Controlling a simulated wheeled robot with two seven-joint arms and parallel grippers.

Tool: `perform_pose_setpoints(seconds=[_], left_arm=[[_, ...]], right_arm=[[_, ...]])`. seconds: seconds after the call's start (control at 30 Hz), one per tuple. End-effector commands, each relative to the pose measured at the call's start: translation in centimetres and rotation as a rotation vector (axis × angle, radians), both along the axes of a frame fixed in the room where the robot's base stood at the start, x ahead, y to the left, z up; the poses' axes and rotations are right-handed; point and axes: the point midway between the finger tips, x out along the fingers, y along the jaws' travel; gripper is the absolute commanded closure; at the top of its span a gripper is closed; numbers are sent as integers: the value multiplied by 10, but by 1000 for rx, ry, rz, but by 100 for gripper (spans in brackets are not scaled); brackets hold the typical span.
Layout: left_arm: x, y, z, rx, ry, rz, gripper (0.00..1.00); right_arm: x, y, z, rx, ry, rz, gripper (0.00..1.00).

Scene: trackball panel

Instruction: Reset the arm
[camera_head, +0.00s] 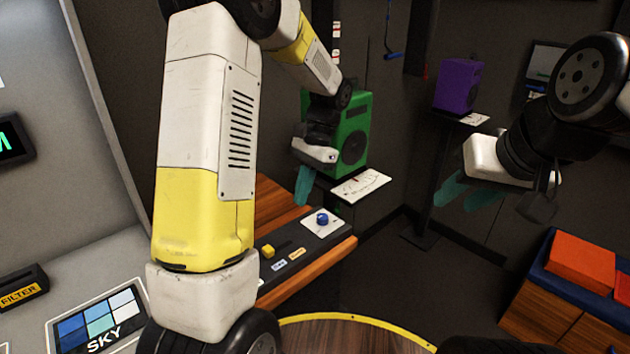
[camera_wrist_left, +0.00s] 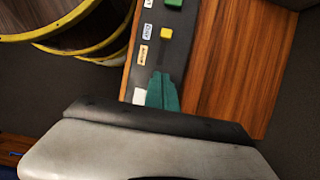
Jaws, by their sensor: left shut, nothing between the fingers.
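A dark control panel (camera_head: 266,272) lies on a wooden desk, with a blue trackball (camera_head: 322,217) on a white plate at its far end and a yellow slider knob (camera_head: 284,249) nearer. My left gripper (camera_head: 303,190) is above and just left of the trackball, its teal fingers together and empty. In the left wrist view the shut fingers (camera_wrist_left: 162,92) point at the panel, beside the white plate (camera_wrist_left: 140,96); the ball is not visible there. The yellow knob (camera_wrist_left: 166,33) shows beyond them. My right gripper (camera_head: 470,194) hangs in the air at the right, its fingers apart and empty.
A green speaker (camera_head: 350,135) stands behind the left gripper, with a white card (camera_head: 360,186) before it. A purple speaker (camera_head: 457,86) is farther back. An orange box (camera_head: 580,268) sits on a wooden cabinet at right. The floor between is clear.

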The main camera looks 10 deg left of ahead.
Motion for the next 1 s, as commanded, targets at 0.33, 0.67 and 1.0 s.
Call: perform_pose_setpoints(seconds=[0.33,0.67,1.0], left_arm=[[-42,4,67,-116,-241,158,100],[-118,2,127,-316,-582,404,100],[-166,-4,143,-477,-804,575,100]], right_arm=[[0,0,0,0,0,0,64],[0,0,0,0,0,0,64],[0,0,0,0,0,0,64]])
